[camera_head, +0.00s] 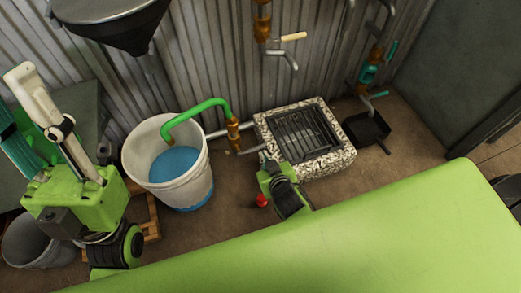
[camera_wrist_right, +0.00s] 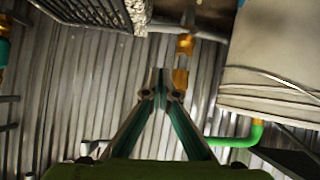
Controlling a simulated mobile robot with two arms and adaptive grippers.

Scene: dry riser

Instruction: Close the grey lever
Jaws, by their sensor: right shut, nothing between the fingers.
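A grey lever (camera_head: 243,152) sits low on the brass valve (camera_head: 232,130), between the white bucket and the stone-rimmed basin. My right gripper (camera_head: 265,157) is just right of this lever, at the basin's near left corner. In the right wrist view its fingers (camera_wrist_right: 160,78) are shut together and empty, close beside the brass fitting (camera_wrist_right: 181,78); I cannot tell whether they touch it. A grey bar stub (camera_wrist_right: 190,15) beyond the brass may be the lever. Another grey handle (camera_head: 283,57) is on the upper brass pipe.
The white bucket (camera_head: 143,147) holds blue water under a green curved pipe (camera_head: 197,106). The basin (camera_head: 340,160) has a dark grate. A black pan (camera_head: 367,130) stands to its right. Corrugated wall stands behind.

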